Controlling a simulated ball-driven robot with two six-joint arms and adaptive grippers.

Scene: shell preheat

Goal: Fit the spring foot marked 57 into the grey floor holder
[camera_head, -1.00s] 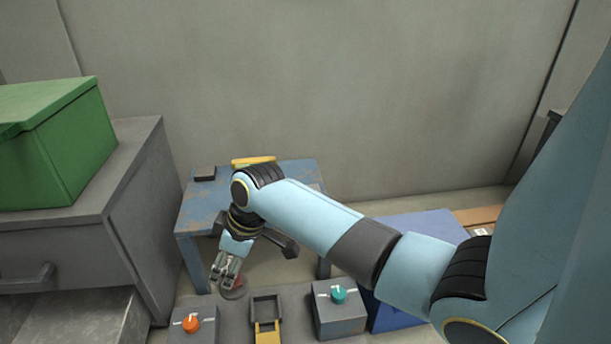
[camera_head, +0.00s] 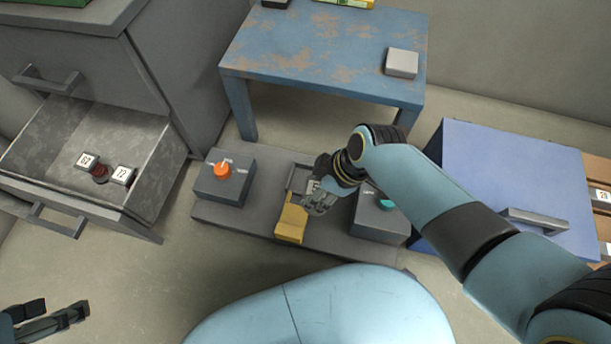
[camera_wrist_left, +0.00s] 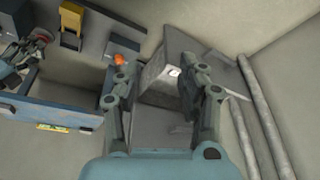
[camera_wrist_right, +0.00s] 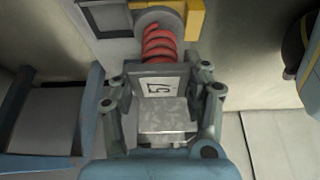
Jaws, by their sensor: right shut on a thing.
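The spring foot marked 57 (camera_wrist_right: 157,88) has a grey block with a label, a red coil and a grey disc at its far end. My right gripper (camera_wrist_right: 160,105) is shut on its block. In the head view my right gripper (camera_head: 316,198) hangs over the right side of the grey floor holder (camera_head: 291,178), a frame with a yellow lever (camera_head: 291,219). In the right wrist view the disc overlaps the holder's frame (camera_wrist_right: 108,18); I cannot tell whether they touch. My left gripper (camera_head: 62,318) is open and empty at the lower left, far from the holder.
Boxes with an orange knob (camera_head: 222,170) and a teal knob (camera_head: 387,202) flank the holder. An open drawer (camera_head: 60,150) at left holds labelled blocks, one marked 72 (camera_head: 123,175). A blue table (camera_head: 320,50) stands behind, a blue cabinet (camera_head: 510,180) at right.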

